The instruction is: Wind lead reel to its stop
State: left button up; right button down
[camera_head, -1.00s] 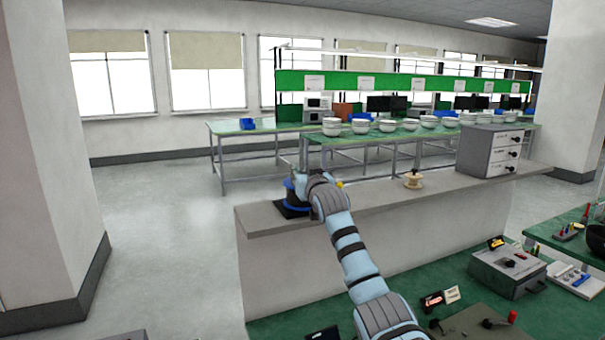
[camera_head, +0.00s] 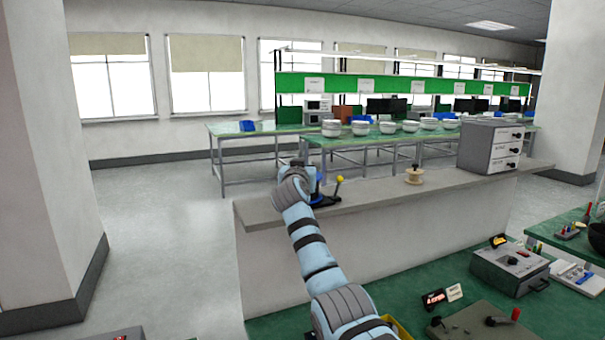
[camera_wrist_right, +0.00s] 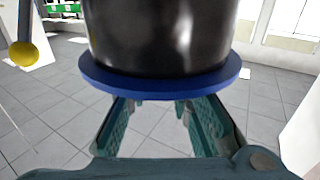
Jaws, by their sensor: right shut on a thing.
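The lead reel (camera_head: 316,200) stands on the grey ledge, mostly hidden behind my right wrist in the head view. In the right wrist view it is a glossy black drum (camera_wrist_right: 165,35) above a wide blue flange (camera_wrist_right: 160,85). A lever with a yellow knob (camera_wrist_right: 24,53) stands beside the drum, and shows right of my wrist in the head view (camera_head: 340,180). My right gripper (camera_wrist_right: 158,103) is at the reel and shut on it. Its fingers run under the blue flange, so their tips and the exact contact are hidden. My left gripper is out of view.
The grey ledge (camera_head: 375,194) also carries a pale spool (camera_head: 414,176) and a grey drawer cabinet (camera_head: 490,147). Below is a green bench (camera_head: 385,265) with a grey box (camera_head: 509,268). The ledge between reel and spool is clear.

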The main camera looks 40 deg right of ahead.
jog(key=shift+m+g+h, duration=0.9)
jog(key=shift+m+g, duration=0.1)
jog(key=shift+g, duration=0.2)
jog(key=c, duration=1.5)
grip_release()
jog(key=shift+o, duration=0.2)
jog(key=shift+s+a, duration=0.1)
jog(key=shift+a, duration=0.05)
jog(key=v, duration=1.2)
